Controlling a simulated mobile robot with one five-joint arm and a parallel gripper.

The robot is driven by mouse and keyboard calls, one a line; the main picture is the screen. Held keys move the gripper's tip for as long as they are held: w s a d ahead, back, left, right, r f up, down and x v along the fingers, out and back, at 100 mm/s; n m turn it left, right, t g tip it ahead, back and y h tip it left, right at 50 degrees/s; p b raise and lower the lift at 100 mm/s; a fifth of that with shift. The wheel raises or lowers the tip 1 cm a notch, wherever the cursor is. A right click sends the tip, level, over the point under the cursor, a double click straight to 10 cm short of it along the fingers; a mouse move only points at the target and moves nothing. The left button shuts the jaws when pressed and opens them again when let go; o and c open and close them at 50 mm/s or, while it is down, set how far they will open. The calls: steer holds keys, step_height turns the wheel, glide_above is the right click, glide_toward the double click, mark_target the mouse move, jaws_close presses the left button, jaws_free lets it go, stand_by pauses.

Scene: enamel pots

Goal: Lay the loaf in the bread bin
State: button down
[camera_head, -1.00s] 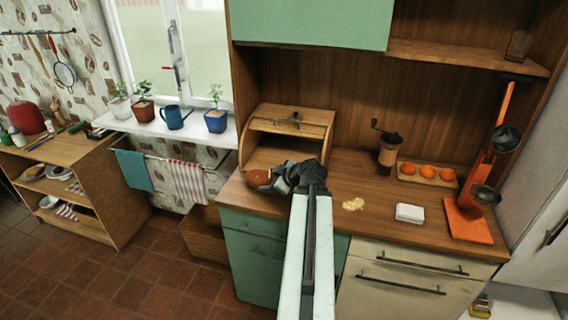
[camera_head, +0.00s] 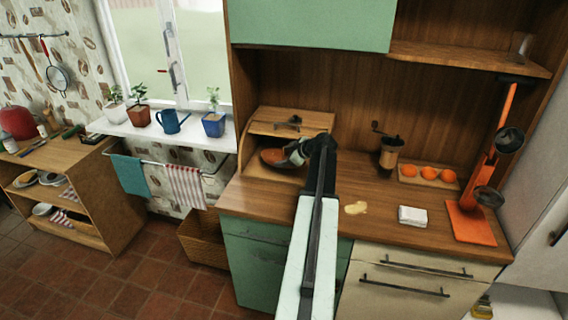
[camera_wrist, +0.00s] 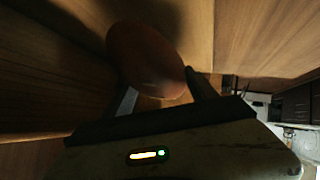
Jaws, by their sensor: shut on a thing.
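The loaf (camera_head: 273,157) is a brown oval at the mouth of the wooden bread bin (camera_head: 254,129), whose front is open. It also shows in the wrist view (camera_wrist: 146,60), between the two fingers. My gripper (camera_head: 291,154) is shut on the loaf and reaches in from the right of the opening. In the wrist view, wooden surfaces surround the loaf. I cannot tell whether the loaf touches the bin floor. The bin's inside behind the loaf is dark and partly hidden.
A coffee grinder (camera_head: 389,153) stands right of the bin, beside a board (camera_head: 403,180) with orange fruits. A yellowish patch (camera_head: 355,208) and a white folded cloth (camera_head: 412,216) lie on the counter. An orange stand (camera_head: 470,222) with ladles is at the right.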

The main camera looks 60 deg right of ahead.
step_height(320, 180, down, 4)
steer(key=b, duration=0.3)
steer(key=shift+b, duration=0.3)
steer(key=shift+w+a+r, duration=0.1)
steer(key=shift+a+r, duration=0.05)
steer(key=shift+r, duration=0.15)
steer(key=shift+c, duration=1.2)
jaws_free()
steer(key=shift+r+p, duration=0.15)
steer(key=shift+p, duration=0.25)
steer(key=p+v, duration=0.6)
steer(key=v, duration=0.6)
steer(key=shift+p, duration=0.35)
